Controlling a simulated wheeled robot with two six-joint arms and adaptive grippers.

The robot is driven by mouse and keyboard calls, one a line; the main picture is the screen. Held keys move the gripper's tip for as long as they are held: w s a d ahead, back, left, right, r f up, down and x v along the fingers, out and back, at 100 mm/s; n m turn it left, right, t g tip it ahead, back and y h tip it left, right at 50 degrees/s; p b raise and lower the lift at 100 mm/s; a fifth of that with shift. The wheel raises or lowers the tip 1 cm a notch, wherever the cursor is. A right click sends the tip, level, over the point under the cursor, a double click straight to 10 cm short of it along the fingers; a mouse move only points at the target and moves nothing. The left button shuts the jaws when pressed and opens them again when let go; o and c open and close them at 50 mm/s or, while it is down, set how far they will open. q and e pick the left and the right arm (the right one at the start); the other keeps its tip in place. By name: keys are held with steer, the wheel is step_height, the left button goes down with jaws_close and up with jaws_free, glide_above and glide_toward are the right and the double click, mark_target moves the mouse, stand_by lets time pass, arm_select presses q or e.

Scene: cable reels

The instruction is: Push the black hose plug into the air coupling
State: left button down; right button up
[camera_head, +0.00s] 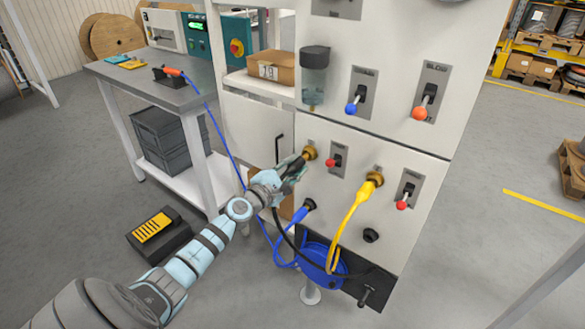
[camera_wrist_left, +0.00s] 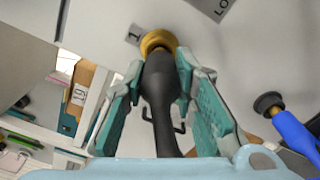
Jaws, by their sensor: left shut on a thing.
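The brass air coupling (camera_head: 309,153) sits on the white panel's front, left of a red-knobbed lever. My left gripper (camera_head: 294,170) is at this coupling, shut on the black hose plug. In the left wrist view the black plug (camera_wrist_left: 160,88) lies between the teal fingers (camera_wrist_left: 158,95), its front end lined up with the brass coupling (camera_wrist_left: 158,42). The plug's tip meets or overlaps the coupling's ring; I cannot tell how deep it sits. A black hose (camera_head: 291,238) hangs below the gripper. My right gripper is not in view.
A yellow hose plug (camera_head: 372,184) sits in the brass coupling to the right. A blue plug (camera_head: 303,212) is at a dark socket below my gripper. A blue reel (camera_head: 322,262) hangs underneath. A grey workbench (camera_head: 165,95) stands left.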

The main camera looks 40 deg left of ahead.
arm_select(q)
steer(key=shift+w, duration=0.6)
steer(key=c, duration=1.2)
jaws_free()
steer(key=shift+s, duration=0.15)
